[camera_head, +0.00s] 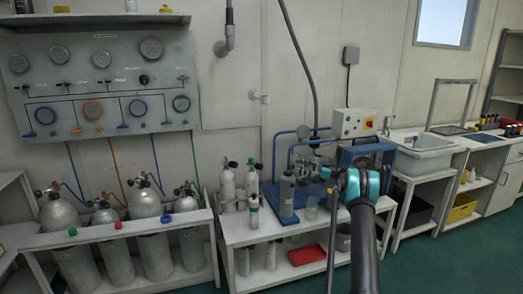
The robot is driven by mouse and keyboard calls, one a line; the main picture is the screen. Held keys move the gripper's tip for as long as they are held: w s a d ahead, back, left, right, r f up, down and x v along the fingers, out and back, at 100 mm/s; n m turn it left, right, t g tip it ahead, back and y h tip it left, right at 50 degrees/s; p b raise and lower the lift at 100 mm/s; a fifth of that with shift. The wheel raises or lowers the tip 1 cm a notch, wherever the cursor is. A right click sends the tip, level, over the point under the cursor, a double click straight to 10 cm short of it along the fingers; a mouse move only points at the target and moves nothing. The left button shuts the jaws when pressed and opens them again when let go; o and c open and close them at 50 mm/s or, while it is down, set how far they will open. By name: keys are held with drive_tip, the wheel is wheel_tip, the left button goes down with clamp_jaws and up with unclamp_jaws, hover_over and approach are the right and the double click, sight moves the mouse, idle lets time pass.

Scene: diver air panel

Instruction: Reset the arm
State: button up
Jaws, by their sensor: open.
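My arm rises from the bottom edge, right of centre, as a black tube ending in a teal joint (361,185). My gripper (333,187) seems to be the small dark part just left of that joint, in front of the workbench (240,235). It is open, and I see nothing held in it. Its fingers are small and partly lost against the bench equipment.
A wall panel (100,50) with gauges and coloured hoses hangs at the left, above grey cylinders (60,215) in a white rack. The bench holds small cylinders, a grey bottle (287,196) and blue machinery (368,155). A sink (420,155) stands right. Green floor (470,255) is clear at right.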

drive_tip(key=w+r+m+t+h, duration=0.2)
drive_tip(key=r+m+t, duration=0.1)
drive_tip(key=r+t, duration=0.55)
drive_tip(key=w+r+m+t+h, duration=0.25)
drive_tip(key=r+m+t, duration=0.2)
drive_tip(key=r, duration=0.65)
drive_tip(key=s+d+r+m+t+h, duration=0.4)
drive_tip(key=s+d+m+h, duration=0.45)
drive_tip(key=h, duration=0.55)
drive_tip(key=s+a+f+g, duration=0.3)
drive_tip(key=s+f, duration=0.7)
drive_tip(key=s, duration=0.8)
drive_tip(key=s+a+f+m+g, duration=0.1)
drive_tip(key=s+a+f+g, duration=0.2)
drive_tip(key=s, duration=1.6)
drive_tip(key=s+a+f+m+g, duration=0.1)
drive_tip(key=s+a+f+g, duration=0.2)
drive_tip(key=s+f+g, duration=0.6)
drive_tip(key=s+f, duration=1)
drive_tip(key=shift+s+a+f+g+h, duration=0.2)
drive_tip(key=shift+s+f+g+h, duration=0.05)
drive_tip(key=shift+g+h, duration=0.15)
